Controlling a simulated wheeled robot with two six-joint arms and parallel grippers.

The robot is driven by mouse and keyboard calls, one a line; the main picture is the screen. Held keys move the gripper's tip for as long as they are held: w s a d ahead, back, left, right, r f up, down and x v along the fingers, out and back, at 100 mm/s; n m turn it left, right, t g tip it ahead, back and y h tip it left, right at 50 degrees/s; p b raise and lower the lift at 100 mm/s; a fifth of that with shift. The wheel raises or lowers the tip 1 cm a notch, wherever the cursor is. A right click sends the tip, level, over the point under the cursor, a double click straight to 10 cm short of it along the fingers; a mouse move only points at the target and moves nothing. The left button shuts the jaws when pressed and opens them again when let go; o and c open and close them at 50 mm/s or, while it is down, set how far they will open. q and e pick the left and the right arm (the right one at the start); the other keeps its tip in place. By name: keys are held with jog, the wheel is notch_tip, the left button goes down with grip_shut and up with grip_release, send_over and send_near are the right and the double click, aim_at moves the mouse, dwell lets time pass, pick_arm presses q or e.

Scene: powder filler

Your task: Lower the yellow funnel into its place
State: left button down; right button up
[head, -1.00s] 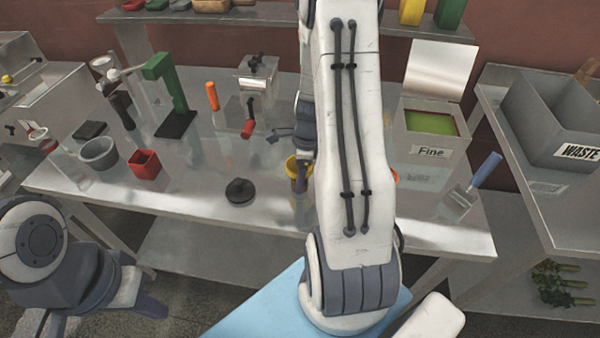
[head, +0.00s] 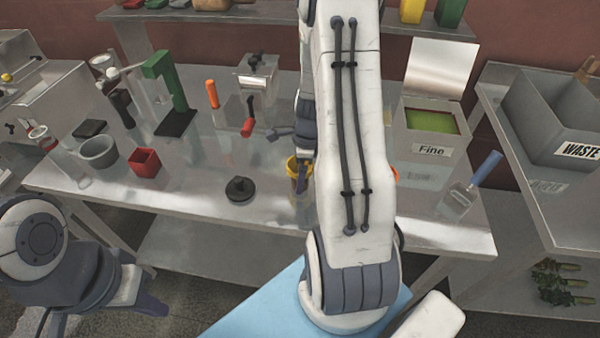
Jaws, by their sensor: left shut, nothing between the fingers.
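The yellow funnel (head: 291,168) shows in the head view near the middle of the steel table, partly hidden by my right arm. My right gripper (head: 302,180) is at the funnel, with a dark finger in front of its yellow side. Most of this gripper is hidden behind the arm, so I cannot tell if it holds the funnel. The funnel's lower end and what lies under it are not clear. My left gripper (head: 150,304) is low at the left, off the table's front edge, shut and empty.
A black round knob-topped piece (head: 240,190) stands left of the funnel. A red square cup (head: 145,162), a grey bowl (head: 98,152) and a green stand (head: 168,85) are further left. A box marked Fine (head: 429,151) and a blue-handled scoop (head: 484,170) are at the right.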

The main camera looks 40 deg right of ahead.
jog(key=r, duration=0.6)
jog(key=d+r, duration=0.1)
jog(key=r, duration=0.3)
jog(key=shift+s+r, duration=0.1)
jog(key=shift+s, duration=0.3)
jog(key=a+r+n, duration=0.2)
jog(key=a+n, duration=0.5)
jog(key=a, duration=0.2)
jog(key=a+r+n, duration=0.2)
jog(key=a+n, duration=0.5)
jog(key=a, duration=0.3)
jog(key=s+a+r+n, duration=0.2)
jog(key=s+a+n, duration=1.1)
jog(key=n, duration=0.6)
jog(key=shift+s+r+n+g, duration=0.3)
jog(key=shift+s+g, duration=0.1)
jog(key=shift+s, duration=0.85)
